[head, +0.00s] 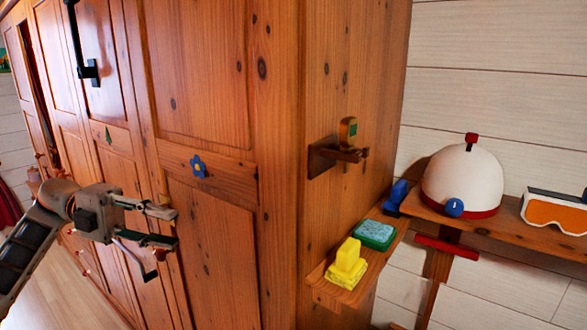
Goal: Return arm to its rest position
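My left gripper (172,228) is in front of the wooden wardrobe (205,70), at the lower left of the head view. Its arm comes in from the left edge. The fingers point right and stand apart, with nothing between them. I cannot tell whether the fingers touch the door behind them. My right gripper and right arm are not in view.
On the wardrobe's side is a wooden hook (345,152). A small corner shelf (335,290) holds a yellow block (346,264) and a teal-topped green box (374,234). A white, red-rimmed cap (463,180) and orange goggles (556,213) sit on the right shelf. Floor shows lower left.

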